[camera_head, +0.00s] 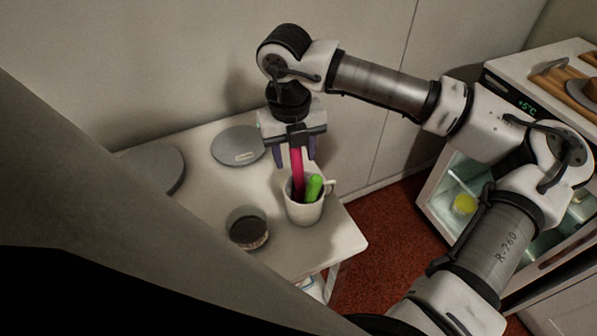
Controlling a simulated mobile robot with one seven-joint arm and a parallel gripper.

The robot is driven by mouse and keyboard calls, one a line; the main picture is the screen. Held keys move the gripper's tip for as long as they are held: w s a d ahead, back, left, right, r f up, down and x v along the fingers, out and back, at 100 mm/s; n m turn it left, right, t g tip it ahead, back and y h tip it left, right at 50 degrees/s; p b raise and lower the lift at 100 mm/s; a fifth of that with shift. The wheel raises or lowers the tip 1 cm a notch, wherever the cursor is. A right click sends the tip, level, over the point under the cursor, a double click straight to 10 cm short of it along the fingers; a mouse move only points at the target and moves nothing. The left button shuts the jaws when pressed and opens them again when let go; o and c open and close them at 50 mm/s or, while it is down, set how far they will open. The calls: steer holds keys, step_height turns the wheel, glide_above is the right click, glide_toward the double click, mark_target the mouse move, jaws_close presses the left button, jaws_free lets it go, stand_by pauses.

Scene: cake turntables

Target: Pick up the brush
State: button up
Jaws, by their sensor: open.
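A white mug (304,209) stands on the table with a long pink-red handle (298,176) and a shorter, thick green handle (314,187) sticking up out of it. I cannot tell which of these belongs to the brush, as their lower ends are hidden in the mug. My gripper (297,158) points down above the mug. It is open, with one finger on each side of the pink-red handle's upper part. The top of that handle reaches up between the fingers. The green handle's tip is below the fingers.
The white table (325,245) carries a round dark-topped container (248,230) left of the mug and two grey discs, one (238,146) behind. The wall is close behind. A glass-fronted cooler (455,190) stands at right. A grey surface blocks the lower left.

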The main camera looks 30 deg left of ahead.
steer(key=shift+w+d+f+p, duration=0.15)
steer(key=shift+f+p, duration=0.25)
steer(key=shift+f, duration=1.35)
jaws_close()
steer(key=shift+r, duration=0.1)
